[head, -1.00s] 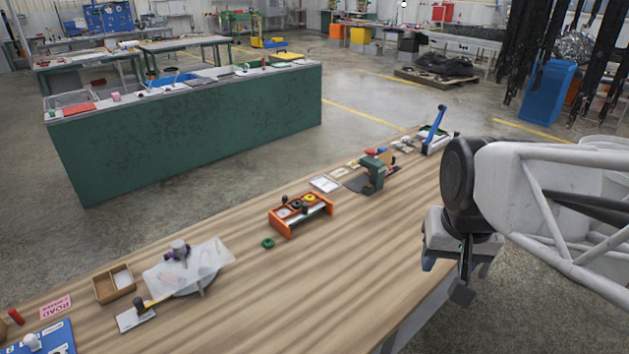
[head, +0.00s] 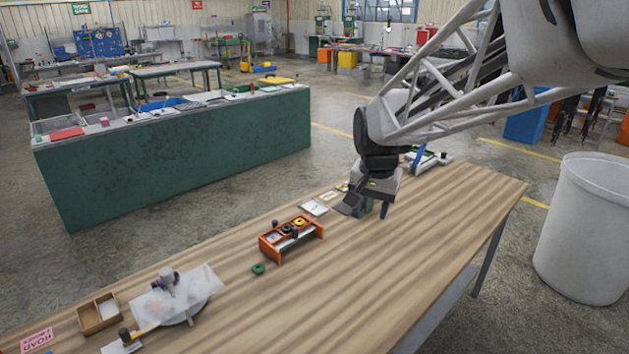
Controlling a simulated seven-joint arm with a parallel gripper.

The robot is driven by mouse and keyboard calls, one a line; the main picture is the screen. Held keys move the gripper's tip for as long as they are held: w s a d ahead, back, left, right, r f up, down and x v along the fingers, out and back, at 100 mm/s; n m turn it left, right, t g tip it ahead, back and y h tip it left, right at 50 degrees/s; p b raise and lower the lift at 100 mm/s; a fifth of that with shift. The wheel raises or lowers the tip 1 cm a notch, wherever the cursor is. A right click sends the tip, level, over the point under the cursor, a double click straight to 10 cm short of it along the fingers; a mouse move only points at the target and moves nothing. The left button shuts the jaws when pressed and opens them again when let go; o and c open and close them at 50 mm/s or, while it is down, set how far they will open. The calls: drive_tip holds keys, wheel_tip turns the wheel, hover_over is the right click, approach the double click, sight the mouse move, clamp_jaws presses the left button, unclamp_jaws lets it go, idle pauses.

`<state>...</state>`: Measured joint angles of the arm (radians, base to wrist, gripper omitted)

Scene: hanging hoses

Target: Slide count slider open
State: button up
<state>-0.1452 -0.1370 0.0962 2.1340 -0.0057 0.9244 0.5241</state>
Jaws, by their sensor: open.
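An orange frame (head: 267,247) stands on the wooden workbench, left of my gripper. It holds dark and yellow round pieces and a light strip with a small dark knob. It may be the count slider, but no label is readable, and I cannot tell how far any sliding part is drawn. My gripper (head: 367,208) is open and empty, pointing down above the bench to the right of the orange frame and apart from it.
A green ring (head: 258,268) lies in front of the orange frame. A clear-covered round device (head: 178,296) and a wooden box (head: 98,313) are farther left. A blue-handled tool (head: 418,158) is behind my arm. The bench's right front is bare. A white bin (head: 588,235) stands right.

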drive_tip(key=w+a+f+m, duration=0.1)
drive_tip(key=w+a+f, duration=0.25)
drive_tip(key=w, duration=0.35)
drive_tip(key=w+a+f+m, duration=0.1)
drive_tip(key=w+a+f, duration=0.2)
drive_tip(key=w+a, duration=0.3)
drive_tip(key=m+g, duration=0.1)
drive_tip(key=m, duration=0.1)
hover_over(295, 228)
drive_tip(key=f, duration=1.1)
drive_tip(key=shift+s+d+f, duration=0.15)
drive_tip(key=shift+d+f, duration=0.05)
drive_tip(key=shift+f, duration=0.15)
drive_tip(key=shift+w+a+f+m, duration=0.25)
drive_tip(key=shift+f+m, duration=0.05)
drive_tip(key=shift+f, duration=3.9)
clamp_jaws()
